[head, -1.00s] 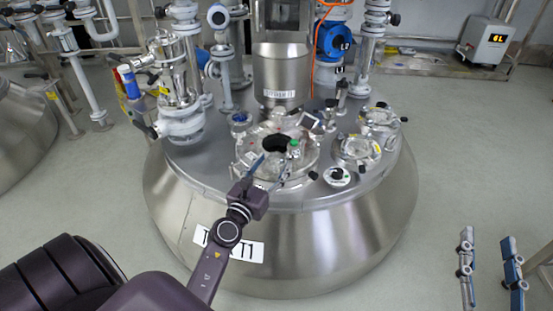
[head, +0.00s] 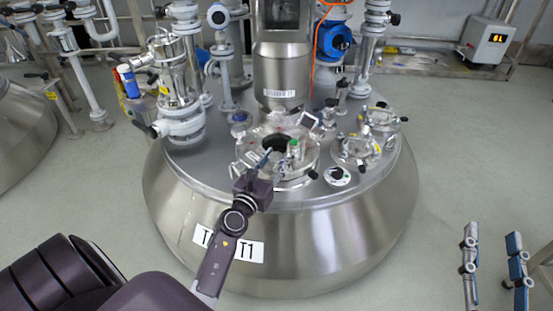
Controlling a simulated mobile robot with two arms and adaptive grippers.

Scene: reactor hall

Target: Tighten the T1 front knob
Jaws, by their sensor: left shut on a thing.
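Tank T1 (head: 330,235) is a wide steel vessel with a "T1" label (head: 250,250) on its front. A round clamped lid (head: 305,165) with a dark opening sits on its top plate. My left gripper (head: 277,164) reaches over the tank's front edge to the front rim of this lid. Its fingers are shut on the front knob, which they mostly hide. A small green-capped fitting (head: 293,147) stands just right of the fingers. My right gripper (head: 491,236) is at the lower right, away from the tank, with its fingers wide apart and nothing between them.
A white round fitting with a black centre (head: 338,176) and smaller lids (head: 358,148) lie right of the lid. A steel column (head: 280,75) rises behind it. A valve assembly (head: 178,100) stands at the left. The floor right of the tank is clear.

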